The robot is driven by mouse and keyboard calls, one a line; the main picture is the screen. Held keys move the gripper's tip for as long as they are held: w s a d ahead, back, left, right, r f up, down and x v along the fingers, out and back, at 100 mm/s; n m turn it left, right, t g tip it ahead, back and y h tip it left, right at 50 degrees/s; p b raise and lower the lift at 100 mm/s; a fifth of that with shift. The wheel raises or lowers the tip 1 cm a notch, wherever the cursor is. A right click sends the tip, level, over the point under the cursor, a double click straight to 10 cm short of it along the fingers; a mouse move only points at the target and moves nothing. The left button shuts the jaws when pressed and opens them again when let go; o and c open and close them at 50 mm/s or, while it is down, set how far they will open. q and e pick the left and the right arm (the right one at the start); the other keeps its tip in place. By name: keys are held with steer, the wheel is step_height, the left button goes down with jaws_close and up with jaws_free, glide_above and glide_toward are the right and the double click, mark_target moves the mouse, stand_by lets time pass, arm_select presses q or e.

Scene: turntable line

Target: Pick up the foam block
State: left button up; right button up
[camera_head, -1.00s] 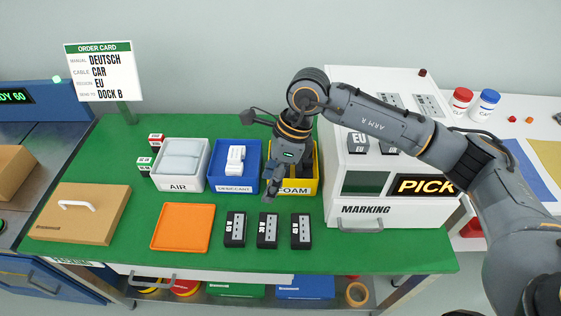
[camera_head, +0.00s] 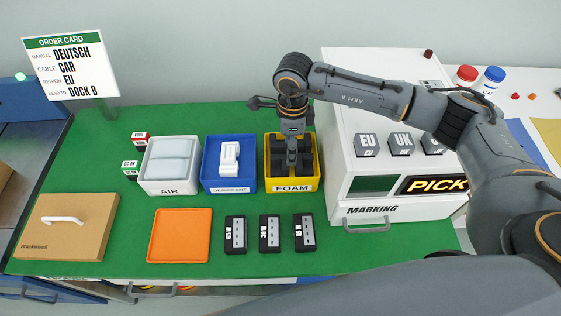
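The yellow bin labelled FOAM (camera_head: 293,185) stands on the green bench, right of the blue bin. Dark foam (camera_head: 277,165) shows inside it on both sides of my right gripper. My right gripper (camera_head: 292,162) points down into this bin from above, with its fingers at or just over the foam. The gripper covers the middle of the bin, so I cannot tell whether the fingers touch the foam or how far apart they are. My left gripper is not in view.
The blue desiccant bin (camera_head: 230,185) and white AIR bin (camera_head: 168,186) stand to the left. The white MARKING machine (camera_head: 400,212) stands close on the right. An orange tray (camera_head: 180,236), several dark blocks (camera_head: 269,234) and a cardboard box (camera_head: 85,240) lie in front.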

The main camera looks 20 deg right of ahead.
mark_target(280, 166)
step_height(280, 166, down, 3)
steer(key=shift+a+f+p, duration=0.15)
steer(key=shift+p, duration=0.9)
step_height(280, 166, down, 2)
steer(key=shift+w+f, duration=0.1)
steer(key=shift+w, duration=0.05)
steer(key=shift+f, duration=0.15)
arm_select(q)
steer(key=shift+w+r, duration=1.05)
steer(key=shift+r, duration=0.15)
arm_select(e)
steer(key=c, duration=0.4)
